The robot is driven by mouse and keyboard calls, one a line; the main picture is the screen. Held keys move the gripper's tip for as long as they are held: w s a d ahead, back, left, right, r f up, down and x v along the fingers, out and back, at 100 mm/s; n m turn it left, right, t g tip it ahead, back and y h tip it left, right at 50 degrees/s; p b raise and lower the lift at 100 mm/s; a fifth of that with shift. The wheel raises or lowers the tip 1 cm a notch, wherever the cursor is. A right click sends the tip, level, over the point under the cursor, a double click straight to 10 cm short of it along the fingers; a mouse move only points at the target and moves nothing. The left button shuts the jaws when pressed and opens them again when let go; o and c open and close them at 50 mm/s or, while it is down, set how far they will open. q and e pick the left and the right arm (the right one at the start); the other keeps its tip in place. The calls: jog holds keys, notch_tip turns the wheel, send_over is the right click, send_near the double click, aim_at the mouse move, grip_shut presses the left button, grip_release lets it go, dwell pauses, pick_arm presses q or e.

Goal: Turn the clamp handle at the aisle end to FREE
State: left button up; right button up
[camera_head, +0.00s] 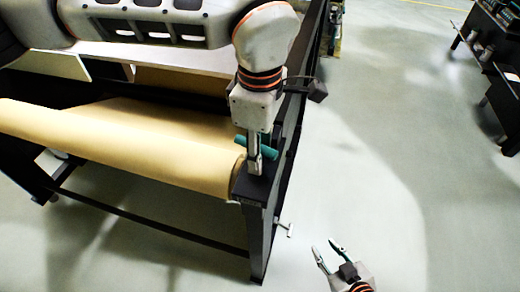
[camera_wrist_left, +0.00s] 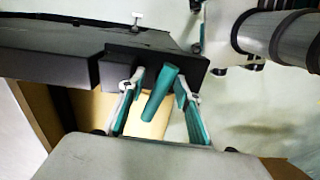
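The clamp handle (camera_head: 269,152) is a short teal bar on the dark end bracket (camera_head: 257,189) of the roll stand, at the aisle end of the kraft roll (camera_head: 120,145). In the left wrist view the handle (camera_wrist_left: 161,92) lies tilted between the fingers of my left gripper (camera_wrist_left: 159,82), with a gap showing on both sides. My left gripper (camera_head: 254,160) points down over the bracket; its fingers partly hide the handle in the head view. My right gripper (camera_head: 328,252) is open and empty, low over the floor beside the stand. Any lettering is too small to read.
A small metal T-shaped lever (camera_head: 285,229) sticks out of the stand's leg below the bracket. The dark frame (camera_head: 262,245) bounds the stand on the aisle side. The floor (camera_head: 390,180) to the right is clear, with dark furniture (camera_head: 490,60) at the far right.

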pick_arm(q)
grip_shut()
jog(key=shift+n, duration=0.5)
grip_release()
notch_tip(320, 180, up, 12)
dwell(0.4)
